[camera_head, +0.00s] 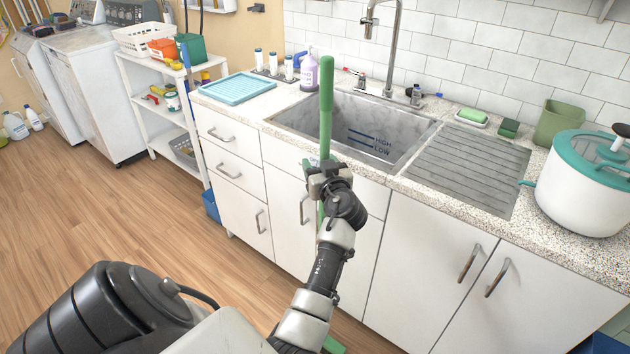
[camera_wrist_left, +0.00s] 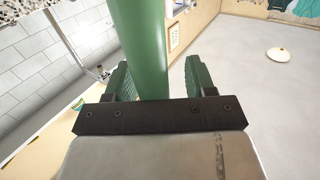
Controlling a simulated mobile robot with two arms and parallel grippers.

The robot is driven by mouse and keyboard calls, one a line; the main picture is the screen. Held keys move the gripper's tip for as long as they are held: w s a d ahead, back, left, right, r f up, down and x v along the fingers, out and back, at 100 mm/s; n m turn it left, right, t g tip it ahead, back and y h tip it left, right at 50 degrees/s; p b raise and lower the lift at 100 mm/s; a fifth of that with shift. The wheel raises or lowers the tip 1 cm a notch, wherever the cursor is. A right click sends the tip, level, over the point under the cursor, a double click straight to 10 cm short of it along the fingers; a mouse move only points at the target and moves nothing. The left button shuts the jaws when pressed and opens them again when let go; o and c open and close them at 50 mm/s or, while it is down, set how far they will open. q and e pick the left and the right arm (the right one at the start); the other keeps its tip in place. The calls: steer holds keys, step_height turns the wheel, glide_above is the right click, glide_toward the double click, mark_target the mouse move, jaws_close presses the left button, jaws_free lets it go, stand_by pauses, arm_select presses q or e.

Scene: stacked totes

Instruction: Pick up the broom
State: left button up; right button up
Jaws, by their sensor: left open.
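The broom's green handle (camera_head: 326,95) stands nearly upright in front of the sink cabinets in the head view. A green piece at the bottom edge (camera_head: 333,345), in line with the handle, looks like part of the broom's head; most of it is hidden. My left gripper (camera_head: 328,172) is at the handle's upper-middle part, below the counter edge. In the left wrist view the handle (camera_wrist_left: 143,45) runs between the two green finger pads (camera_wrist_left: 158,78), with gaps on both sides, so the gripper is open around it. My right gripper is not in view.
A sink (camera_head: 352,125) and a speckled counter (camera_head: 402,184) lie behind the handle. A white pot (camera_head: 585,195) stands at the right and a blue tray (camera_head: 238,88) at the left. White cabinets (camera_head: 420,260) are close behind my arm. The wooden floor (camera_head: 130,220) at left is clear.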

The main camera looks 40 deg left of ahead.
arm_select(q)
steer(key=shift+d+r, duration=0.25)
steer(key=shift+d, duration=0.25)
steer(key=shift+a+f, duration=0.1)
steer(key=c, duration=0.9)
jaws_close()
